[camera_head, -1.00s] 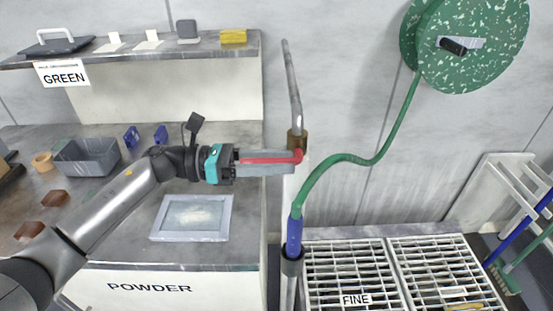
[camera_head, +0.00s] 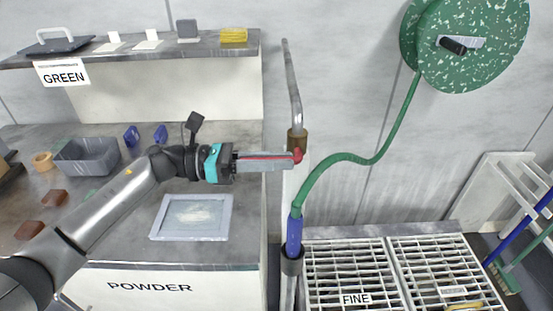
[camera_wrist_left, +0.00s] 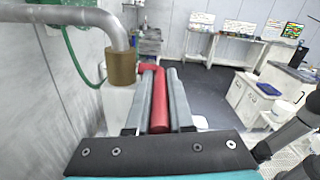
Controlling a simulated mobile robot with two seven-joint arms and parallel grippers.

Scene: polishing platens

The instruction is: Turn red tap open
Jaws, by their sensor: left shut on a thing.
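The red tap (camera_head: 298,155) is a red lever at the brass collar (camera_head: 297,139) of an upright grey pipe. In the left wrist view the red lever (camera_wrist_left: 159,105) lies lengthwise between the two grey fingers, with its bent end by the brass collar (camera_wrist_left: 121,67). My left gripper (camera_head: 290,160) comes in from the left and is shut on the lever, its fingers hiding most of it in the head view. My right gripper is in neither view.
A green hose (camera_head: 345,158) runs from a blue nozzle (camera_head: 294,236) beside the pipe up to a speckled green reel (camera_head: 475,45). Grated trays (camera_head: 352,275) stand at lower right. The bench with a grey bin (camera_head: 88,158) and a framed tray (camera_head: 192,217) lies below my left arm.

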